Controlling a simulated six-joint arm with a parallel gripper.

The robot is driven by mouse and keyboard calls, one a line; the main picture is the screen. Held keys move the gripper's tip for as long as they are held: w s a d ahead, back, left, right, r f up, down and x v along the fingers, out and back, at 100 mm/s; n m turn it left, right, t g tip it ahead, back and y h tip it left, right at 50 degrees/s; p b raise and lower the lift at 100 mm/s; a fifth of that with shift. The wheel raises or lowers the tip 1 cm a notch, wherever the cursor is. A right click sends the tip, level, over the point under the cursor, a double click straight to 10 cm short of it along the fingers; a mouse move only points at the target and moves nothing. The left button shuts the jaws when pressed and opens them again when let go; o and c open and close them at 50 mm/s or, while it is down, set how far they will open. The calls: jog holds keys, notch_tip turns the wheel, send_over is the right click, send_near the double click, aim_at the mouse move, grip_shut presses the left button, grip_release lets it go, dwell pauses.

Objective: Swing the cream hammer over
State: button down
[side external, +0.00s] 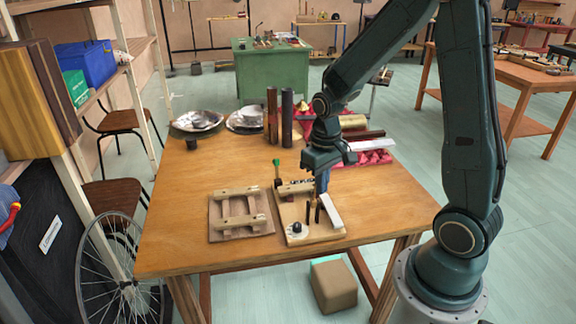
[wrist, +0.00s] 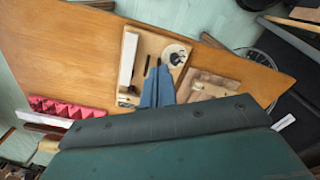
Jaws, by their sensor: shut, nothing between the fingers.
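A wooden board (side external: 318,237) lies near the table's front edge; it also shows in the wrist view (wrist: 155,42). A long cream-white bar (side external: 332,210) lies along its right side, at the left in the wrist view (wrist: 128,60). It looks like the cream hammer, but its pivot is not clear. Two thin dark rods (side external: 308,212) stand beside it. A pale disc with a dark knob (side external: 295,228) sits at the board's front left. My gripper (side external: 322,188) points down over the board beside the bar, its blue fingers (wrist: 158,85) together and empty. Contact cannot be told.
A wooden frame of crossed bars (side external: 240,214) lies left of the board. Dark upright tubes (side external: 287,118), metal dishes (side external: 197,120) and red egg-crate foam (side external: 375,157) stand farther back. The left table top is mostly clear.

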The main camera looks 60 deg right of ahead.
jog(key=shift+w+d, duration=0.4)
jog(key=shift+d, duration=0.05)
jog(key=shift+w+d, duration=0.6)
dwell(0.7)
jog(key=shift+a+r, duration=0.25)
jog(key=shift+r, duration=0.25)
jog(key=s+a+r+n+t, duration=0.1)
jog(key=s+a+r+t, duration=0.1)
jog(key=s+a+r, duration=0.3)
jog(key=s+a+r+n+t, duration=0.2)
jog(key=s+a+r, duration=0.4)
jog(key=s+r, duration=0.3)
notch_tip(320, 180, up, 3)
jog(key=shift+s+r+t, duration=0.15)
jog(key=shift+s+t, duration=0.2)
jog(key=shift+t, duration=0.45)
